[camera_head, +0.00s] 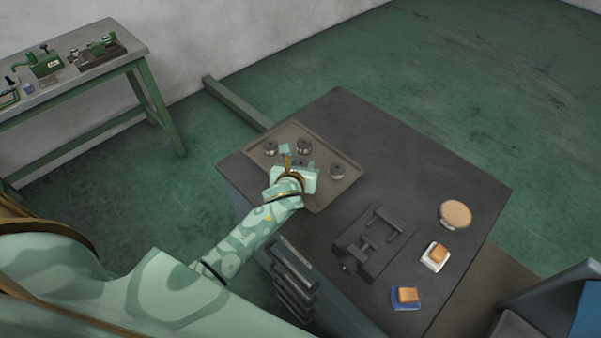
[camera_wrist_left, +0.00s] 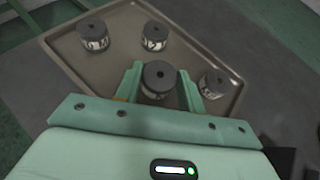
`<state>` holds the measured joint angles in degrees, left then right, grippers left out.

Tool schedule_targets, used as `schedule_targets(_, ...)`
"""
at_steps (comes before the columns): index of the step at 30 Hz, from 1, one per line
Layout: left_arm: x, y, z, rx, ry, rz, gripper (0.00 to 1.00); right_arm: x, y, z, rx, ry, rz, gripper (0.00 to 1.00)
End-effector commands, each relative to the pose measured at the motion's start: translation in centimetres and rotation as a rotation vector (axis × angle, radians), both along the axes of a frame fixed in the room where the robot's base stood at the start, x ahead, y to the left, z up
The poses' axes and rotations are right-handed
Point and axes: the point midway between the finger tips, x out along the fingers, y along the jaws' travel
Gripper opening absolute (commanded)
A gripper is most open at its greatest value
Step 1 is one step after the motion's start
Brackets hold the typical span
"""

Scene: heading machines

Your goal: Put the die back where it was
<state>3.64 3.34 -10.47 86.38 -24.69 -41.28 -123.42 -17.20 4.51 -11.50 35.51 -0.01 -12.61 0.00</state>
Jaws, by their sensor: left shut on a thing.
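My left gripper (camera_head: 298,163) is over the brown tray (camera_head: 322,206) on the dark table. In the left wrist view its green fingers are shut on a dark round die (camera_wrist_left: 158,76) with a centre hole and a pale marked band. That die is upright; I cannot tell whether it touches the tray. Three similar dies stand on the tray: one at the left (camera_wrist_left: 93,34), one at the back (camera_wrist_left: 155,36) and one at the right (camera_wrist_left: 214,83). In the head view the held die is mostly hidden by the gripper. My right gripper is not in view.
A dark vice-like fixture (camera_head: 373,241) stands on the table in front of the tray. To its right are a round tan-topped item (camera_head: 455,214) and two small blocks on a white pad (camera_head: 434,257) and a blue pad (camera_head: 406,298). A workbench (camera_head: 90,85) stands apart at the left.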

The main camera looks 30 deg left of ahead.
Motion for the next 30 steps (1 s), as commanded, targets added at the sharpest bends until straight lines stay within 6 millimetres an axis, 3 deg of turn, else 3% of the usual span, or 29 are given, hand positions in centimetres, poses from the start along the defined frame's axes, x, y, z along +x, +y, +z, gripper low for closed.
schedule_targets(1, -0.1, -0.1, -1.2, -0.003, 0.001, 0.000, 0.04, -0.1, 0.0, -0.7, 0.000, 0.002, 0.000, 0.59)
schedule_targets(3, -0.1, -0.1, -1.8, -0.002, 0.002, 0.000, 0.04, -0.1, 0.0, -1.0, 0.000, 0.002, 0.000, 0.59)
schedule_targets(14, 0.0, 0.0, -1.9, 0.001, -0.001, -0.001, 0.04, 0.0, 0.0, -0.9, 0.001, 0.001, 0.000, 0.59)
schedule_targets(15, -0.1, 0.0, -2.0, -0.001, 0.001, -0.001, 0.44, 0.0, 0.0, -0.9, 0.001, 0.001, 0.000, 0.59)
schedule_targets(17, -0.1, 0.0, -2.0, -0.001, 0.001, -0.001, 0.61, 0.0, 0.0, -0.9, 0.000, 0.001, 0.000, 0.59)
schedule_targets(27, -0.2, -0.1, -1.6, 0.000, 0.001, -0.001, 0.61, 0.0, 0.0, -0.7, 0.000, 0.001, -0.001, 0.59)
schedule_targets(30, -1.3, -0.3, -0.9, 0.001, 0.002, -0.002, 0.61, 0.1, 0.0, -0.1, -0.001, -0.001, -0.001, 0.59)
